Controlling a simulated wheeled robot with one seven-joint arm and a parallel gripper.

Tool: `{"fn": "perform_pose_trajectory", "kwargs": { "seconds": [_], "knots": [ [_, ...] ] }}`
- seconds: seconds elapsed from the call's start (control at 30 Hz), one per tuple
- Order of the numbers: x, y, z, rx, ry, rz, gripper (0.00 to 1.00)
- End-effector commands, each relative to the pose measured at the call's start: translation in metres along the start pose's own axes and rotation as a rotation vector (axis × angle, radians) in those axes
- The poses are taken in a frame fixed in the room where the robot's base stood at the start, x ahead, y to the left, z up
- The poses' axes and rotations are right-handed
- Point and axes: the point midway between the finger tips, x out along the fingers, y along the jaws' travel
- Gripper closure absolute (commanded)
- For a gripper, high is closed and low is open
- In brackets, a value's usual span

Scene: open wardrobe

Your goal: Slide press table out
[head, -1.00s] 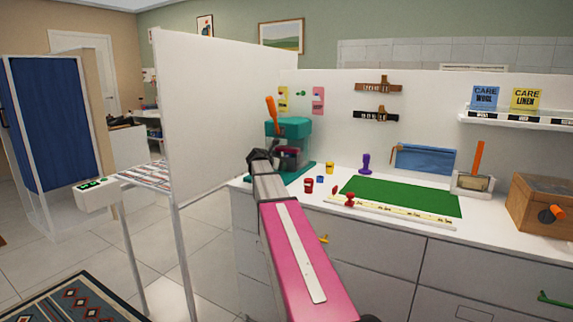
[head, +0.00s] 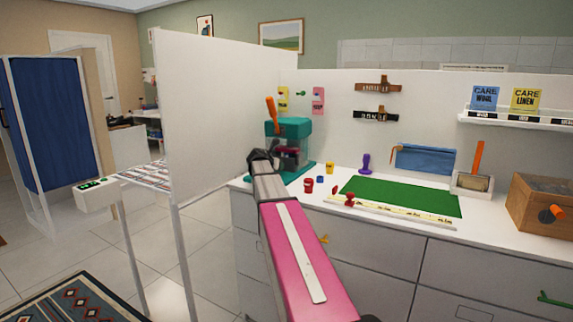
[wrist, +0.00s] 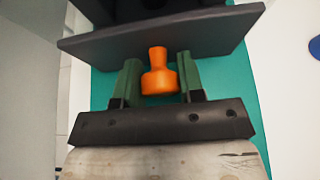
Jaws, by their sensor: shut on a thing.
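The teal press (head: 289,128) stands on the left end of the white counter, with an orange lever (head: 271,108) raised on top. In the wrist view, the press table shows as a dark grey slab (wrist: 205,32) with an orange knob (wrist: 159,78) on its near edge, above the teal base (wrist: 240,85). My gripper (wrist: 159,84) has its green fingers on both sides of this knob and is shut on it. In the head view, my gripper (head: 262,158) is at the press's near left side; my wrist hides its fingertips and the knob.
A white partition (head: 215,110) rises close to the left of the press. A wooden box (head: 540,203) is at the far right.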

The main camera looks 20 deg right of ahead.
Motion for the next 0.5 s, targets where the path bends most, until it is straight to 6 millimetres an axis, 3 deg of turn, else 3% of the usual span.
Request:
{"fn": "perform_pose_trajectory", "kwargs": {
  "seconds": [0.5],
  "knots": [
    [-0.026,-0.001,-0.012,-0.002,-0.001,0.001,0.83]
  ]
}}
